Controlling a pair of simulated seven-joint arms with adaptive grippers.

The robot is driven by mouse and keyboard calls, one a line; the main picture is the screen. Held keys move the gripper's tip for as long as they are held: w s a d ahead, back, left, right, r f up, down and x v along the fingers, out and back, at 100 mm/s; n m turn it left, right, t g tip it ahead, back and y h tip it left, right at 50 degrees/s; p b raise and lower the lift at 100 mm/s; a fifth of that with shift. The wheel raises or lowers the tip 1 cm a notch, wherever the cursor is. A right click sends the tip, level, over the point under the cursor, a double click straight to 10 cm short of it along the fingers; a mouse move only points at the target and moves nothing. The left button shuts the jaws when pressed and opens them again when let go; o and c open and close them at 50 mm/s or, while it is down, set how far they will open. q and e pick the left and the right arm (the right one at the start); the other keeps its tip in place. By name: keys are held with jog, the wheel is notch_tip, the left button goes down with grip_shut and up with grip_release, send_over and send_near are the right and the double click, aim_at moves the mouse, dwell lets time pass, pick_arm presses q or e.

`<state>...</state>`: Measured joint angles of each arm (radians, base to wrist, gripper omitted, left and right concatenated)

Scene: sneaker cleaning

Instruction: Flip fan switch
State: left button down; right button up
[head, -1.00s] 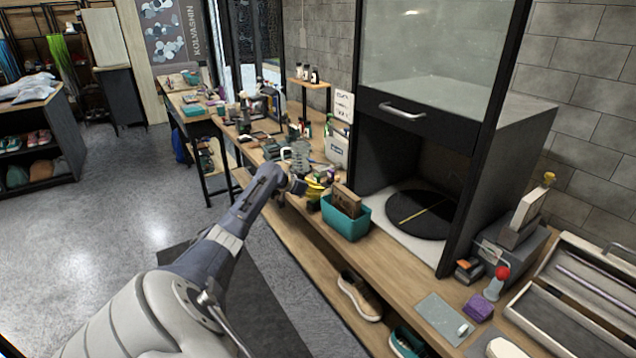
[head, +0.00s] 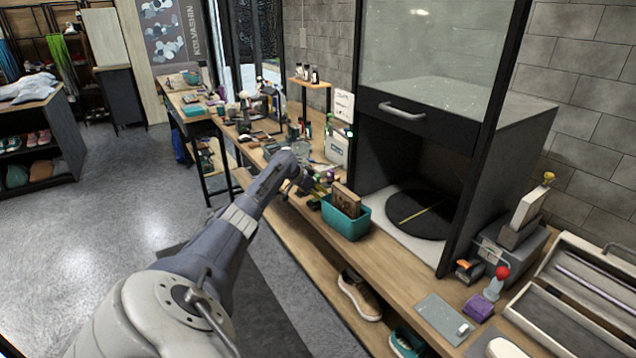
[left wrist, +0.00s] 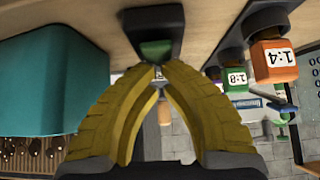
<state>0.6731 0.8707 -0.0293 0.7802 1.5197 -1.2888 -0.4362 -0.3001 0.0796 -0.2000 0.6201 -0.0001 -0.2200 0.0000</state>
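A small dark box with a green rocker, which looks like the fan switch (left wrist: 155,50), is at the top centre of the left wrist view, on a wooden surface. My left gripper (left wrist: 158,70) has yellow fingers that converge to their tips right at the rocker's edge. The fingers look shut, with nothing clearly held between them; I cannot tell whether they touch the rocker. In the head view the left arm reaches to the bench beside the teal bin (head: 346,222); its fingers are mostly hidden there, and I cannot make out the switch. My right gripper is not in view.
The teal bin also shows close on the left of the left wrist view (left wrist: 50,85). Bottles labelled 1:4 (left wrist: 273,58) and 1:8 (left wrist: 237,80) stand on the right. A shoe (head: 359,294) sits on the lower shelf.

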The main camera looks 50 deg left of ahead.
pick_arm(q)
jog(key=shift+f, duration=0.1)
jog(key=shift+s, duration=0.1)
jog(key=shift+s+a, duration=0.1)
jog(key=shift+s, duration=0.6)
jog(key=shift+r, duration=0.25)
jog(key=shift+r, duration=0.3)
notch_tip(320, 180, up, 4)
jog(key=shift+w+f, duration=0.1)
jog(key=shift+f, duration=0.15)
jog(key=v, duration=0.9)
jog(key=shift+s, duration=0.5)
jog(key=shift+r, duration=0.1)
